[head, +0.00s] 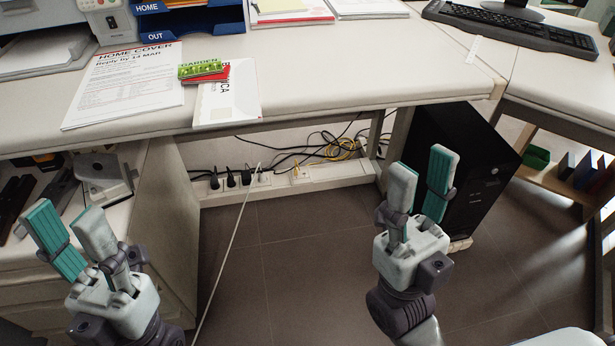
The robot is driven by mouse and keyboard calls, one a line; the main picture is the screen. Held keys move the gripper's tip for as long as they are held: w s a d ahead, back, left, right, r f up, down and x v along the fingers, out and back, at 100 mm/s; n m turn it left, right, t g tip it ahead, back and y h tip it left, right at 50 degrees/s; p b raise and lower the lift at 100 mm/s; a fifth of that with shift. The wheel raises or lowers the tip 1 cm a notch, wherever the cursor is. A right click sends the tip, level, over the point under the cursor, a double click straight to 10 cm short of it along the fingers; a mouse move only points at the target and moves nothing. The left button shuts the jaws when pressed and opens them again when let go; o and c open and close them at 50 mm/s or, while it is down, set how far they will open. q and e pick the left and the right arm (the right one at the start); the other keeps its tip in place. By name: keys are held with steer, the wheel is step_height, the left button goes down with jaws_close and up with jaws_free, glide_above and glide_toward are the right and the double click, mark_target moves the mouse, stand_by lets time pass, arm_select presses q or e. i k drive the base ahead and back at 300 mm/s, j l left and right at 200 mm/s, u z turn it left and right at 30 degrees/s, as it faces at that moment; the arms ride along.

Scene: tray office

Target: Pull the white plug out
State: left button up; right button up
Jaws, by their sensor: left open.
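A white socket strip (332,178) runs low along the wall under the desk. Several black plugs (231,178) sit in its left part. A small pale piece (297,172) shows on the strip to their right; it is too small to tell whether it is the white plug. A thin white cord (229,247) runs from near the black plugs down toward the front; its upper end is unclear. My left gripper (68,228) is open and empty at the lower left, by the drawer unit. My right gripper (421,176) is open and empty, right of the strip, before the black computer tower.
The desk edge (300,119) overhangs the strip. Black and yellow cables (338,150) tangle behind it. The computer tower (462,160) stands at right, the drawer unit (165,225) at left. The floor (290,265) between them is clear except for the white cord.

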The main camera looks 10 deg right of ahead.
mark_target(263, 178)
steer(key=z, duration=1.05)
steer(key=i+j, duration=0.8)
